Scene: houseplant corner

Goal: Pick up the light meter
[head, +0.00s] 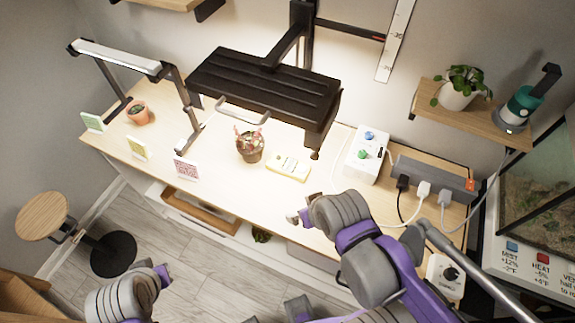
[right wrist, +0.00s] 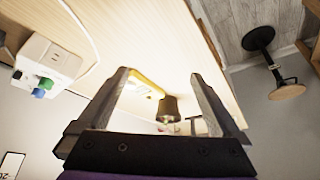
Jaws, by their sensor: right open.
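The light meter looks to be the small yellow and white device (head: 289,167) lying flat on the wooden table, right of a potted plant. In the right wrist view the yellow device (right wrist: 148,82) shows beyond and between my fingers, apart from them. My right gripper (head: 298,217) is by the table's front edge, in front of the device; in the right wrist view it (right wrist: 160,74) is open and empty. My left gripper (head: 163,273) is low at the lower left, away from the table; its fingers cannot be made out.
A dark pot with a reddish plant (head: 250,146) stands left of the device. A white box with blue and green knobs (head: 366,154) stands to its right. A black lamp panel (head: 265,88) hangs above. A power strip (head: 432,178) with cables lies at right. Small cards stand at left.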

